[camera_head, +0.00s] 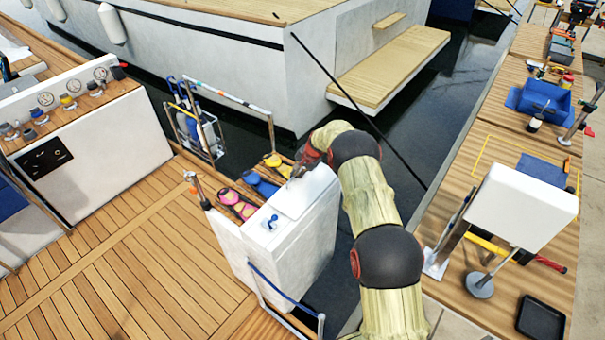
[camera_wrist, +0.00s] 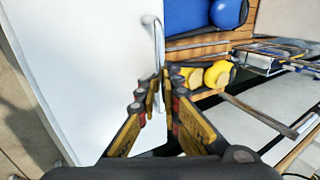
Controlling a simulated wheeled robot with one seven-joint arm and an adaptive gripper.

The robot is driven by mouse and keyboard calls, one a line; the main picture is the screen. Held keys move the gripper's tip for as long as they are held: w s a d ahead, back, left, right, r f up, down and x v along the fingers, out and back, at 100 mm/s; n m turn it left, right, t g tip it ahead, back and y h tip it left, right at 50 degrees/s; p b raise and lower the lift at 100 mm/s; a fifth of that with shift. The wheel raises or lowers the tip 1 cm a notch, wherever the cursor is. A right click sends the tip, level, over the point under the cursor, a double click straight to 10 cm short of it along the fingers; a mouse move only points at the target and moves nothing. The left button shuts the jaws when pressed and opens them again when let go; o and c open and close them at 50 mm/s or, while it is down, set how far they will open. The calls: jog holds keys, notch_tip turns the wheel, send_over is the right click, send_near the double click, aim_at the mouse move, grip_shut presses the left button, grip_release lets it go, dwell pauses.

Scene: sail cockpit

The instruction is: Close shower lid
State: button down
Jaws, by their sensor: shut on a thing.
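The white console (camera_head: 290,245) stands at the edge of the wooden deck. A white lid panel (camera_head: 305,192) shows on its top; how far it is open I cannot tell. A small blue shower fitting (camera_head: 272,222) shows in front of the panel. My gripper (camera_head: 296,172) is at the panel's far edge, partly hidden by my wrist. In the wrist view the white panel (camera_wrist: 95,70) fills the left side, with a thin pale handle (camera_wrist: 157,40) along its edge. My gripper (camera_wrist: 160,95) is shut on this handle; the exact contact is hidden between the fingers.
A blue rail (camera_head: 285,285) runs along the console's front. Dark water lies beyond; the left deck (camera_head: 120,240) is clear.

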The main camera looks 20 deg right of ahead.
aim_at(307, 185)
jog(key=c, duration=2.3)
grip_release()
jog(key=v, duration=1.2)
jog(key=shift+r, duration=0.1)
